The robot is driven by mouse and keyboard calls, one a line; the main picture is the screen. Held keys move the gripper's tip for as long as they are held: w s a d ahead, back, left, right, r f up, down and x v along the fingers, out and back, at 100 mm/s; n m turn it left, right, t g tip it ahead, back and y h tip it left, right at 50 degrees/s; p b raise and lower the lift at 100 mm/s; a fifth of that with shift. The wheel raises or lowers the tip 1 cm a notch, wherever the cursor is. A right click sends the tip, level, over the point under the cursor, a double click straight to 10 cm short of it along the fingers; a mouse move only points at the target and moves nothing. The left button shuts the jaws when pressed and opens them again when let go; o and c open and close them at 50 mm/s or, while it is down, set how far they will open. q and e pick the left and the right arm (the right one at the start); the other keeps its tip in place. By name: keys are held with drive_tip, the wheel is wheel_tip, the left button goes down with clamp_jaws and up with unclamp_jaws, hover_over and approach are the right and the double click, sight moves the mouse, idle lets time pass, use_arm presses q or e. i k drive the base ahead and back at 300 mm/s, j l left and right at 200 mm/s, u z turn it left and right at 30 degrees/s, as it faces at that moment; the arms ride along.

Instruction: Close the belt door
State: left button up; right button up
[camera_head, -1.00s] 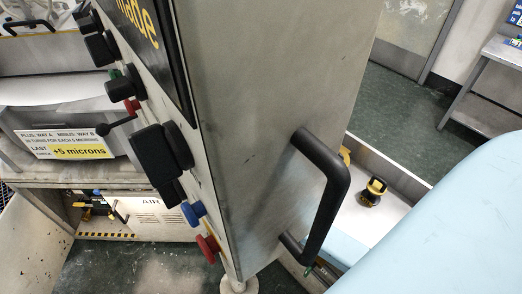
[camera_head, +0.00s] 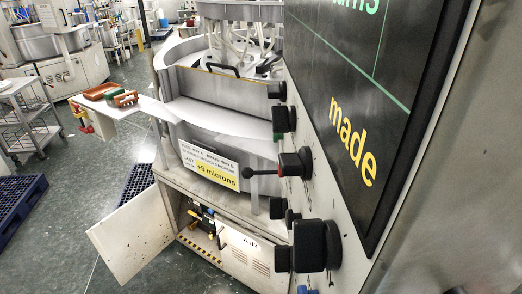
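A pale, scuffed door (camera_head: 132,238) hangs open at the lower left of the lapping machine. It is swung outward from a low cabinet, and I take it to be the belt door. The cabinet opening (camera_head: 203,228) shows dark and yellow parts inside and a yellow-black striped sill. A white panel marked AIR (camera_head: 246,255) is beside it, partly hidden by the control post's knobs. Neither of my grippers is in view.
The control post (camera_head: 345,190) with black knobs and a dark screen fills the right side, close to me. A shelf (camera_head: 143,112) with small trays juts left from the machine. Blue pallets (camera_head: 20,203) and a cart (camera_head: 28,112) stand left. Green floor before the door looks clear.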

sight(128, 238)
drive_tip(key=j+z, duration=0.1)
drive_tip(key=j, duration=0.65)
drive_tip(key=i+j, duration=0.1)
drive_tip(key=j, duration=0.65)
drive_tip(key=i+j+z, duration=0.2)
drive_tip(key=j, duration=0.4)
drive_tip(key=j+z, duration=0.2)
drive_tip(key=j, duration=0.35)
drive_tip(key=j+z, duration=0.2)
drive_tip(key=j, duration=0.45)
drive_tip(key=j+z, duration=0.2)
drive_tip(key=j, duration=0.4)
drive_tip(key=j+z, duration=0.2)
drive_tip(key=j, duration=0.4)
drive_tip(key=k+j+z, duration=0.2)
drive_tip(key=j, duration=0.4)
drive_tip(key=j+z, duration=0.2)
drive_tip(key=j, duration=0.4)
drive_tip(key=j+z, duration=0.15)
drive_tip(key=j, duration=0.4)
drive_tip(key=k+j+z, duration=0.15)
drive_tip(key=j, duration=0.35)
drive_tip(key=k+j, duration=0.1)
drive_tip(key=j, duration=0.2)
drive_tip(key=k+j, duration=0.15)
drive_tip(key=j, duration=0.2)
